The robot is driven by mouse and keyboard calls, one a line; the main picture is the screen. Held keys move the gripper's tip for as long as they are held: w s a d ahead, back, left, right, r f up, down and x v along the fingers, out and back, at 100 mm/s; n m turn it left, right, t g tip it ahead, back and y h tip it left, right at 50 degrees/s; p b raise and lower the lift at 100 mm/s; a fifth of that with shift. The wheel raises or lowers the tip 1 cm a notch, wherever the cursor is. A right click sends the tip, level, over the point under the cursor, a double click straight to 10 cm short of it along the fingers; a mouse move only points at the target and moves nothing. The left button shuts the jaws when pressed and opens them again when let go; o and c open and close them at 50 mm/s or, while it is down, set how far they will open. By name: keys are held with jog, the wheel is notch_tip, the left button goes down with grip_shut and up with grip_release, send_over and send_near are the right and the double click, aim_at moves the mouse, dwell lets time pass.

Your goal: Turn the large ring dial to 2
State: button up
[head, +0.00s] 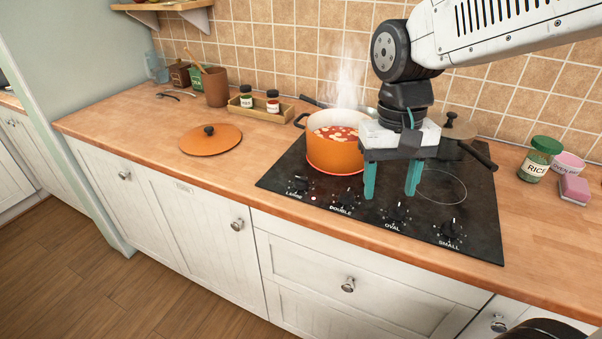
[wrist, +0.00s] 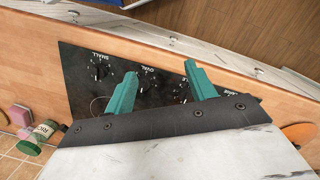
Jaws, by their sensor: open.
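The large ring dial (head: 299,184) is a small black knob at the left end of the dial row on the black hob (head: 470,215), above the label LARGE. Its exact setting is too small to read. In the wrist view only part of its label shows beside the right finger, and the knob is hidden. My gripper (head: 390,194) points down over the hob with its teal fingers apart and nothing between them. It is to the right of the large ring dial, between the double and oval dials in the head view. It also shows in the wrist view (wrist: 160,72).
A steaming orange pot (head: 335,155) of red soup stands behind the dials. The double dial (head: 346,196), oval dial (head: 397,213) and small dial (head: 449,230) share the front row. An orange lid (head: 211,140) lies on the worktop. A rice jar (head: 539,160) stands right.

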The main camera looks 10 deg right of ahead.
jog(key=w+a+f+m, duration=0.3)
jog(key=w+a+m, duration=0.15)
jog(key=w, duration=0.25)
jog(key=w+a+f+m, duration=0.3)
jog(key=w+a, duration=0.2)
jog(key=w, duration=0.2)
jog(key=m+t, duration=0.1)
jog(key=m, duration=0.5)
send_over(302, 177)
jog(key=shift+s+r, duration=0.2)
jog(key=shift+r, duration=0.2)
jog(key=shift+w+r+m, duration=0.1)
jog(key=shift+m, duration=0.65)
jog(key=shift+a+m, duration=0.1)
jog(key=shift+m, duration=0.3)
jog(key=shift+f, duration=0.3)
notch_tip(302, 177, down, 7)
jog(key=shift+f, duration=0.2)
